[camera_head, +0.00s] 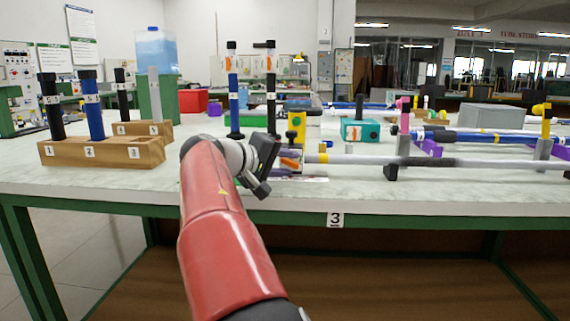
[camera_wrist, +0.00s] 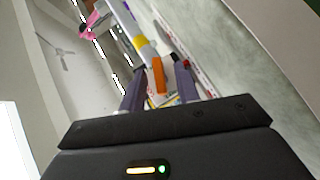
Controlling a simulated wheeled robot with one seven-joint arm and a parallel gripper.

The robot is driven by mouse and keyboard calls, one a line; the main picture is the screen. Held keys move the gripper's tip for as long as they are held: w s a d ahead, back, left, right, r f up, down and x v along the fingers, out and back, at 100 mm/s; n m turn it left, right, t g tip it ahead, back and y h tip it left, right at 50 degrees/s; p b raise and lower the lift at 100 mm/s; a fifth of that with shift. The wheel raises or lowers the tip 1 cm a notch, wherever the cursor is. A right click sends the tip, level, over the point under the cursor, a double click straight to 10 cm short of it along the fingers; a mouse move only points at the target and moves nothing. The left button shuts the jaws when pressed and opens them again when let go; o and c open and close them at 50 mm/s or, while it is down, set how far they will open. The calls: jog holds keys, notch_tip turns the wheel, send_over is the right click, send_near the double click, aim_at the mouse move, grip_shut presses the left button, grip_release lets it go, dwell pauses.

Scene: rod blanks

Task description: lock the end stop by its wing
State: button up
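The end stop (camera_head: 290,155) is a small pale block with an orange wing (camera_head: 291,164), at the left end of a long pale rod (camera_head: 470,162) lying along the table's front. A yellow band (camera_head: 322,158) marks the rod's end. My gripper (camera_head: 274,170) is at the table's front edge, just left of the end stop and partly covering it. In the wrist view the orange wing (camera_wrist: 158,75) stands between my two spread dark fingers (camera_wrist: 160,84), with gaps visible on both sides. The yellow-banded rod end (camera_wrist: 139,41) lies beyond it. Contact is not visible.
A wooden rack (camera_head: 105,152) with upright rods stands on the left. A yellow block (camera_head: 297,122) and a teal box (camera_head: 360,131) stand behind the end stop.

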grip_shut()
jog(key=shift+r, duration=0.1)
jog(key=shift+d+r+m+y+p, duration=0.1)
jog(key=shift+m+y+p, duration=0.5)
jog(key=shift+y, duration=0.1)
jog(key=m+g+y+p, duration=0.1)
jog(key=m+y, duration=0.1)
jog(key=y, duration=0.1)
jog(key=shift+d+r, duration=0.1)
jog(key=shift+d, duration=0.1)
jog(key=m+y, duration=0.2)
jog(key=y, duration=0.1)
jog(key=shift+d+g+y, duration=0.15)
jog(key=shift+g+y, duration=0.15)
jog(key=shift+m+y, duration=0.4)
jog(key=shift+y, duration=0.6)
